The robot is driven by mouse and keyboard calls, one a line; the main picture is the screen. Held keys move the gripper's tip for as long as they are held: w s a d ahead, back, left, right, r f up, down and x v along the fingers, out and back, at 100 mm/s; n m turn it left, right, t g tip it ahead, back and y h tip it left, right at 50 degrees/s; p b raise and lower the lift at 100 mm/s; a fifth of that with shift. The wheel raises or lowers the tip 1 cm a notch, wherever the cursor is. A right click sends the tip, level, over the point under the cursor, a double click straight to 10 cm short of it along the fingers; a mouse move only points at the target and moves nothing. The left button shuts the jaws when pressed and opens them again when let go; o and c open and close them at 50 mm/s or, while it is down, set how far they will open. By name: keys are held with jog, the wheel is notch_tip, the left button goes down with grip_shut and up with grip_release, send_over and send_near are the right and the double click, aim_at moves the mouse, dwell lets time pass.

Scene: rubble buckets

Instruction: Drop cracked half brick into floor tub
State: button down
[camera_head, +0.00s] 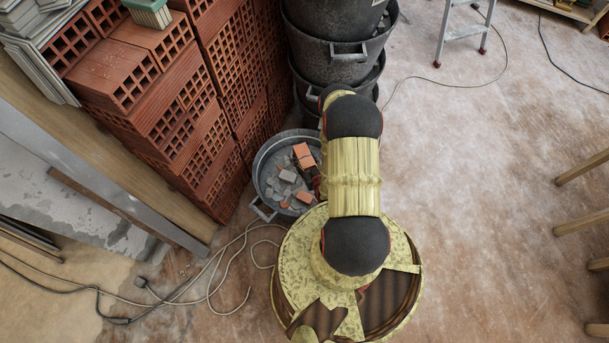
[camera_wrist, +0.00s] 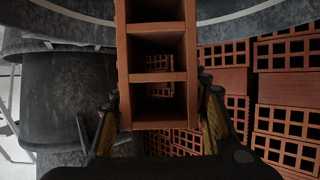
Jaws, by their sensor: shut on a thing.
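The cracked half brick (camera_wrist: 158,77) is orange-red and hollow, with open square cells facing the camera in the wrist view. My gripper (camera_wrist: 160,100) is shut on it, one finger on each side. In the head view the brick (camera_head: 303,153) shows over the floor tub (camera_head: 258,165), apparently above its contents. My gripper (camera_head: 317,182) is mostly hidden by my arm there. The tub is a round grey metal vessel with handles, standing on the floor. It holds grey rubble and a few brick pieces (camera_head: 304,197).
Tall stacks of hollow red bricks (camera_head: 170,115) stand left of the tub. Stacked dark buckets (camera_head: 345,62) stand just behind it. Cables (camera_head: 215,270) lie on the floor at the lower left. A stepladder (camera_head: 463,33) is at the back. Floor to the right is open.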

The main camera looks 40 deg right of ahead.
jog(key=c, duration=0.9)
grip_release()
jog(key=shift+f, duration=0.1)
notch_tip(320, 180, up, 10)
jog(key=shift+r, duration=0.1)
dwell(0.5)
